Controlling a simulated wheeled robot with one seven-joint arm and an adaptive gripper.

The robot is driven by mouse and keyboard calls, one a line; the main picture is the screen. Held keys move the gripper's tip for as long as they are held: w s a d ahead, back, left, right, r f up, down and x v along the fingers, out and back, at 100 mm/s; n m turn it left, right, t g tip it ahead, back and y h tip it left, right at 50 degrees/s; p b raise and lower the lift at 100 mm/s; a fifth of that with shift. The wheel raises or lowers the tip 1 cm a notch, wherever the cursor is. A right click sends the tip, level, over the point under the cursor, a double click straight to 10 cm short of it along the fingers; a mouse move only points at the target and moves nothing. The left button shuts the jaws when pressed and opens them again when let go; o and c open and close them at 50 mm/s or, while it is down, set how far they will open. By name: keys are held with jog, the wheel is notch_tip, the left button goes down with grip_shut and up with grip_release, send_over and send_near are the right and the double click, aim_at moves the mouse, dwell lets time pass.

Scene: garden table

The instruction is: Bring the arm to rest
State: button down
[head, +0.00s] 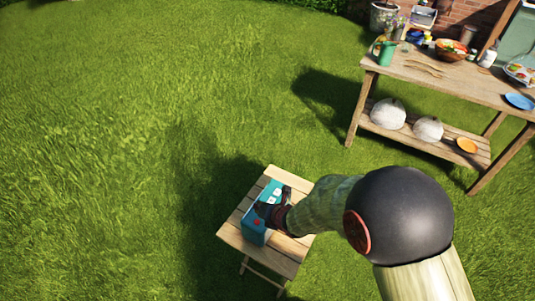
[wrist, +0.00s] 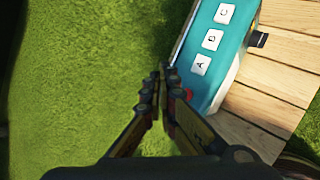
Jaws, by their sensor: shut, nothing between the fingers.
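My gripper (head: 266,211) is over the small wooden table in the head view, in front of part of a teal box. In the wrist view my gripper (wrist: 163,72) is shut and empty, its fingertips close together at the box's near edge. I cannot tell whether they touch it. My arm reaches in from the lower right.
The small slatted table (head: 284,262) stands on grass with open lawn to its left. A larger wooden table (head: 455,81) at the upper right holds a green can (head: 387,54), a bowl (head: 451,50) and a blue plate (head: 519,101). Two pale rounded things lie on its lower shelf.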

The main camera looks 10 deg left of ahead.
jog(key=s+d+m+g+h, duration=0.3)
jog(key=s+d+m+h, duration=0.3)
jog(key=d+m, duration=0.8)
jog(key=s+d+r+m, duration=0.5)
jog(key=r+m, duration=0.2)
jog(key=r, duration=0.3)
jog(key=s+d+r+m+t, duration=0.1)
jog(key=s+d+r+m, duration=0.4)
jog(key=r, duration=0.6)
jog(key=s+d+r+m, duration=0.5)
jog(key=d+r+m, duration=0.1)
jog(key=r+m, duration=0.3)
jog(key=shift+s+d+r+m+t, duration=0.2)
jog(key=shift+s+r+m+t, duration=0.15)
jog(key=shift+r, duration=0.55)
